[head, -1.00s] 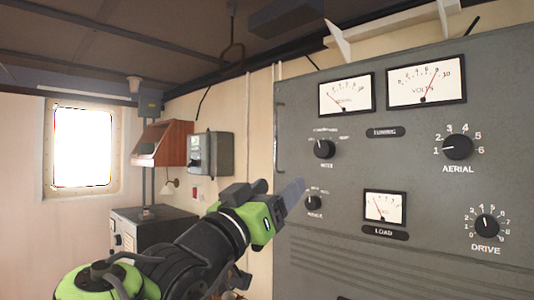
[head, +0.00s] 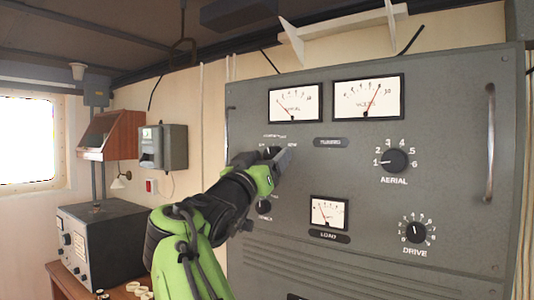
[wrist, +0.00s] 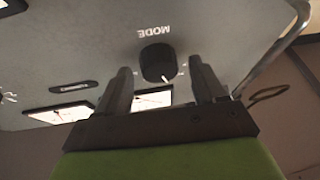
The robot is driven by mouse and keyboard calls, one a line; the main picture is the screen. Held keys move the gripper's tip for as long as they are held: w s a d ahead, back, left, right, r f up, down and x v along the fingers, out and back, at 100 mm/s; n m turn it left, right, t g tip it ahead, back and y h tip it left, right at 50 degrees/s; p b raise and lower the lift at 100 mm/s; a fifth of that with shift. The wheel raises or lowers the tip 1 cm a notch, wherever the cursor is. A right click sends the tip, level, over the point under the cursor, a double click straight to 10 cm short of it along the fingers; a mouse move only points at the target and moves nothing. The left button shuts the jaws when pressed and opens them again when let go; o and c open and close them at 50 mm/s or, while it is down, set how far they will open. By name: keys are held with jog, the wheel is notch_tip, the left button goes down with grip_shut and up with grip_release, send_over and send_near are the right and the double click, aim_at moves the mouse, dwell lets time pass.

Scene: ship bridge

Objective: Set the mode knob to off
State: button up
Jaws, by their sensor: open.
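The mode knob (wrist: 157,62) is round and black with a white pointer mark, on the grey panel below the upper-left meter. In the wrist view its MODE label reads upside down, and the pointer mark is toward the lower right. My gripper (wrist: 161,68) is open, with one finger on each side of the knob in the picture; I cannot tell whether either touches it. In the head view my gripper (head: 281,161) is at the panel and covers most of the knob. The position labels around it are too small to read.
The grey panel (head: 450,110) also carries the aerial knob (head: 395,160), the drive knob (head: 413,231), a load meter (head: 328,212) and two upper meters. A small knob (head: 264,206) is just below my gripper. A metal handle (wrist: 278,50) stands out at the panel's edge.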

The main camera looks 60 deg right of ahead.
jog(key=shift+a, duration=0.1)
jog(key=shift+c, duration=1.3)
jog(key=c, duration=0.8)
jog(key=shift+n, duration=0.4)
jog(key=n+t+p, duration=0.1)
jog(key=n, duration=0.2)
jog(key=n+t+y, duration=0.1)
jog(key=n+t, duration=0.1)
jog(key=shift+s+r+n+p, duration=0.1)
jog(key=shift+n+p, duration=0.3)
jog(key=shift+s+n+t+y+p, duration=0.1)
jog(key=shift+n+t+y+p, duration=0.3)
jog(key=shift+n, duration=0.65)
jog(key=shift+n+t+y+p, duration=0.2)
jog(key=shift+n+t+p, duration=0.35)
jog(key=shift+n, duration=0.5)
